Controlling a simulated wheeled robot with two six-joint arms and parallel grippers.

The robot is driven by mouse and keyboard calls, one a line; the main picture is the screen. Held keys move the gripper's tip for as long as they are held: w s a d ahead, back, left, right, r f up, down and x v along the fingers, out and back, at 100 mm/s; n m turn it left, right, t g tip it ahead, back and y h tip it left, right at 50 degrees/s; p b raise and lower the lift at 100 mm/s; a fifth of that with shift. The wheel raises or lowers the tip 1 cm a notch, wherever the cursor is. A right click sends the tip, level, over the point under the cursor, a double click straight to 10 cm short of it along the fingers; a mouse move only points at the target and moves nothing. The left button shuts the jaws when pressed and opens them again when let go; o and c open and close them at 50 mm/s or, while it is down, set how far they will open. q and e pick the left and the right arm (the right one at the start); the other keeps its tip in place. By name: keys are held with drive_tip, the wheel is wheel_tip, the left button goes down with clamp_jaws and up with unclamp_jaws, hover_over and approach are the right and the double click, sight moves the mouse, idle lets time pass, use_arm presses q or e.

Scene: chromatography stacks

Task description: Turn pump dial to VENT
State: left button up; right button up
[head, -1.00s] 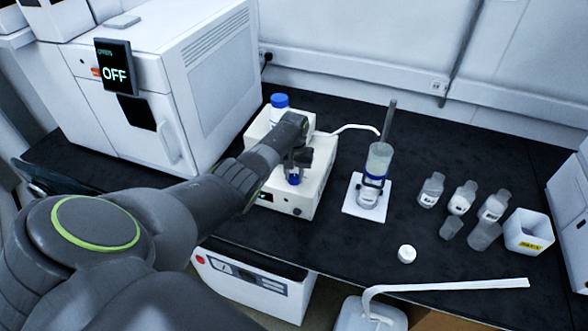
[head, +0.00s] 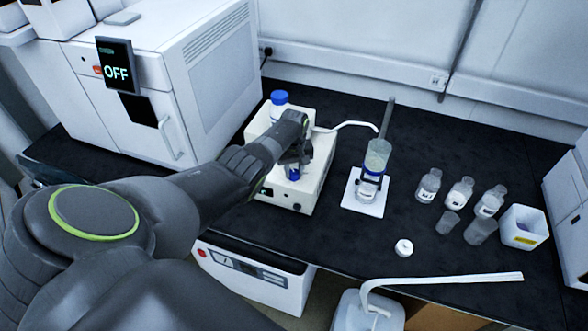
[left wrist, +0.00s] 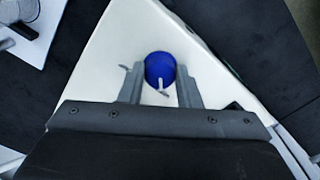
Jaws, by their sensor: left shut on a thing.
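The pump (head: 308,200) is a cream box on the black bench, left of the filter flask. Its blue dial (left wrist: 160,68) sits on the pump's top, with a pale pointer mark; it also shows in the head view (head: 293,173), partly hidden by the gripper. My left gripper (left wrist: 161,84) points down at the dial, and its two fingers are shut on the dial's sides. I cannot read any VENT label in these views. My right gripper is not in view.
A filter flask (head: 371,180) stands on a white plate right of the pump, with a tube from the pump. Several small bottles (head: 459,192) and a white bin (head: 522,229) stand farther right. A white cap (head: 404,248) lies near the front.

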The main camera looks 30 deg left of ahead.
sight(294, 172)
use_arm(q)
drive_tip(key=shift+w, duration=0.1)
drive_tip(key=o, duration=1)
drive_tip(key=shift+c, duration=0.2)
drive_tip(key=shift+r, duration=0.5)
wheel_tip(294, 172, up, 5)
drive_tip(key=shift+f+p, duration=0.1)
drive_tip(key=shift+p, duration=0.5)
wheel_tip(294, 172, up, 12)
drive_tip(key=b, duration=0.2)
drive_tip(key=shift+f, duration=0.15)
